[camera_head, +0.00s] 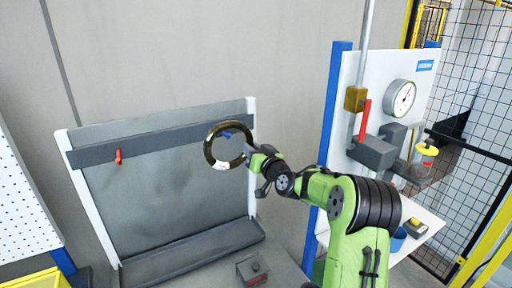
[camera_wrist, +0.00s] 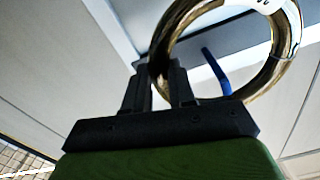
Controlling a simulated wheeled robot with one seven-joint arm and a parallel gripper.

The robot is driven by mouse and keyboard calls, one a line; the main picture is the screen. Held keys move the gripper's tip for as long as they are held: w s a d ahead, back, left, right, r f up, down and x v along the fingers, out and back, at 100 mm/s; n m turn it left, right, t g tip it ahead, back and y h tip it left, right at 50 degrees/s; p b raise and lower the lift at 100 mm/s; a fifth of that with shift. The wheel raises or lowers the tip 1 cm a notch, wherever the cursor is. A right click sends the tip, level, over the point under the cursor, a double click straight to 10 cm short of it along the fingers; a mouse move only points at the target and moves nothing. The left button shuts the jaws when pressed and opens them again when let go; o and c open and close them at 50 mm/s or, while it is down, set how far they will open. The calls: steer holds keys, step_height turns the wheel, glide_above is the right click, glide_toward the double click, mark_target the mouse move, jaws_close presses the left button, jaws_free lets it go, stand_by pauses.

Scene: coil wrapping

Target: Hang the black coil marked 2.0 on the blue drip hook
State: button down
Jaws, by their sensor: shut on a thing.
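The black coil (camera_head: 209,150) is a dark, glossy ring with a brassy sheen and a white label on its lower rim. My gripper (camera_head: 250,152) is shut on the coil's right side and holds it upright in front of the rack's rail. In the wrist view, my gripper (camera_wrist: 163,72) pinches the ring (camera_wrist: 285,55); its label is cut by the top edge and its mark is not readable. The blue drip hook (camera_head: 227,134) shows through the ring's opening, near its top. It also shows inside the ring in the wrist view (camera_wrist: 216,72). Whether coil and hook touch cannot be told.
A red hook (camera_head: 118,156) hangs empty on the dark rail (camera_head: 160,139), left of the coil. A tray ledge (camera_head: 190,245) runs below. A small dark box (camera_head: 252,269) stands in front. A white panel with a gauge (camera_head: 399,97) and lever stands at right.

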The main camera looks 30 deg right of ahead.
steer(key=shift+w+r+p, duration=0.25)
steer(key=shift+w+p, duration=0.75)
steer(key=shift+w, duration=0.2)
step_height(320, 180, down, 3)
steer(key=b, duration=0.3)
steer(key=shift+r, duration=0.15)
